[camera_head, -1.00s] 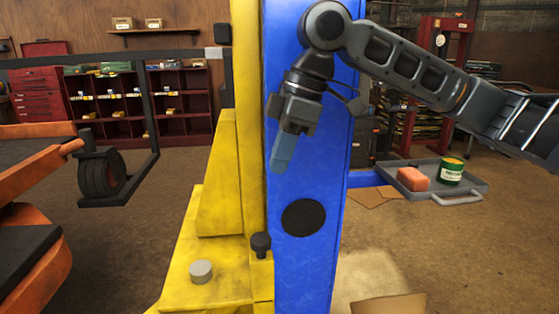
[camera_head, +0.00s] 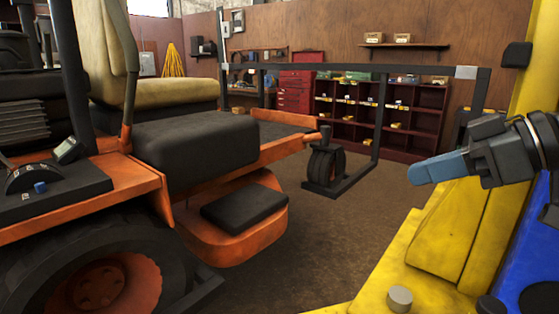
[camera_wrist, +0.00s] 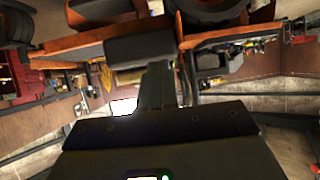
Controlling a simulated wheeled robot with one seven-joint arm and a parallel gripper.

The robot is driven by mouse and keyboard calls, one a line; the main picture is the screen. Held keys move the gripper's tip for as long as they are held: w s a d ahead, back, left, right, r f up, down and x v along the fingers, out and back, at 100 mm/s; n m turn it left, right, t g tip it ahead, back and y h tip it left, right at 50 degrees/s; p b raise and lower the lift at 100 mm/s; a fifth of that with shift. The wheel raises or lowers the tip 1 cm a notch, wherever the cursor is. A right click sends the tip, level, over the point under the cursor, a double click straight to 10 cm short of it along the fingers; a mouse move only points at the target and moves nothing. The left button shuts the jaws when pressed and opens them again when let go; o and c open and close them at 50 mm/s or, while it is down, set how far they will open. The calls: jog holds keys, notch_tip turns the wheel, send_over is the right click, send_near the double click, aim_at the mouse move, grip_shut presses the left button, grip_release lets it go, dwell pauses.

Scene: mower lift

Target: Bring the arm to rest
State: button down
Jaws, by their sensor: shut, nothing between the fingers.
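My gripper (camera_head: 436,167) is at the right of the head view. Its blue-grey fingers are together with nothing between them and point left. It is in front of the yellow lift post and above the yellow lift base (camera_head: 440,245), apart from both as far as I can tell. Only the wrist end of my arm shows at the right edge; the rest is out of view. In the wrist view, my gripper (camera_wrist: 157,85) shows dark at the centre, with the scene upside down behind it.
A blue lift part (camera_head: 540,240) is at the lower right. Brown floor (camera_head: 330,240) lies open between mower and lift. Red shelves (camera_head: 410,115) stand at the back.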

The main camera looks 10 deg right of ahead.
jog(key=w+a+m+t, duration=0.3)
jog(key=a+m+t, duration=0.5)
jog(key=t, duration=0.1)
jog(key=s+a+f+m+h, duration=0.1)
jog(key=s+f+m+h, duration=0.4)
jog(key=f, duration=0.4)
jog(key=s+a+f+m+h, duration=0.1)
jog(key=s+f+m+h, duration=0.15)
jog(key=s+f, duration=0.6)
jog(key=s+d+f+n+g, duration=0.1)
jog(key=s+f+n, duration=0.2)
jog(key=s, duration=0.9)
jog(key=s+d+f+n+g, duration=0.1)
jog(key=s+f+n, duration=0.3)
jog(key=s, duration=0.8)
jog(key=shift+s+d+f+g, duration=0.35)
jog(key=shift+d+g, duration=0.05)
jog(key=shift+g, duration=0.2)
jog(key=shift+h, duration=0.25)
